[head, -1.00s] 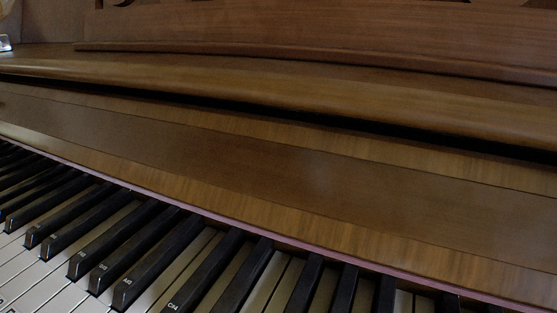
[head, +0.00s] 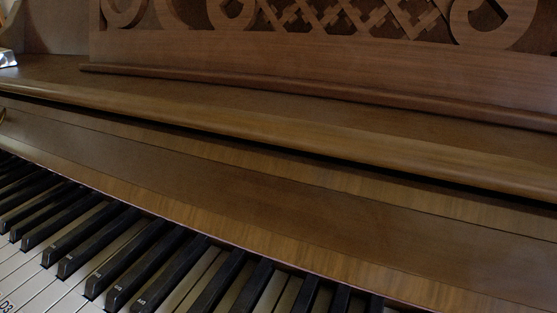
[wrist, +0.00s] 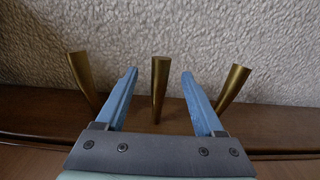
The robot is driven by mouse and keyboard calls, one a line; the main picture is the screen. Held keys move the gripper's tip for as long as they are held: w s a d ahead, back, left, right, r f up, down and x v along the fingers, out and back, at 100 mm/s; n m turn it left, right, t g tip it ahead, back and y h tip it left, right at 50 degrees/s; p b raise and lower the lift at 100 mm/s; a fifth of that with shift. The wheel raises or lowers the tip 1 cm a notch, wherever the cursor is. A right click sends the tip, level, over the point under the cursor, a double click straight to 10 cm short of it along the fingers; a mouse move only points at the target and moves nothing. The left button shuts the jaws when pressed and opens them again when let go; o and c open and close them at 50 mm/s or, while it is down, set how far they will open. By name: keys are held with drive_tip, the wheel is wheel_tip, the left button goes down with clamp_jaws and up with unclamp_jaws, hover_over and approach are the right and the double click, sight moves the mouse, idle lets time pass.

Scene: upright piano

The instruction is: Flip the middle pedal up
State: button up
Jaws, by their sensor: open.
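In the wrist view, three brass pedals stick out from a brown wooden board. The middle pedal (wrist: 160,85) stands between the two blue fingers of my gripper (wrist: 160,92), with a gap on each side. The left pedal (wrist: 81,75) is outside the left finger. The right pedal (wrist: 233,84) is just beyond the right finger, close to it or touching; I cannot tell which. My gripper is open and empty. The head view shows neither the pedals nor my gripper.
A pale textured surface (wrist: 130,30) lies beyond the pedals, and the wooden board (wrist: 40,112) runs across behind my gripper. In the head view are the piano keys (head: 120,265), the wooden fallboard (head: 300,210) and a carved music stand (head: 330,45).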

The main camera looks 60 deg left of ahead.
wheel_tip(320, 180, up, 13)
drive_tip(key=p, duration=0.9)
drive_tip(key=shift+p, duration=0.4)
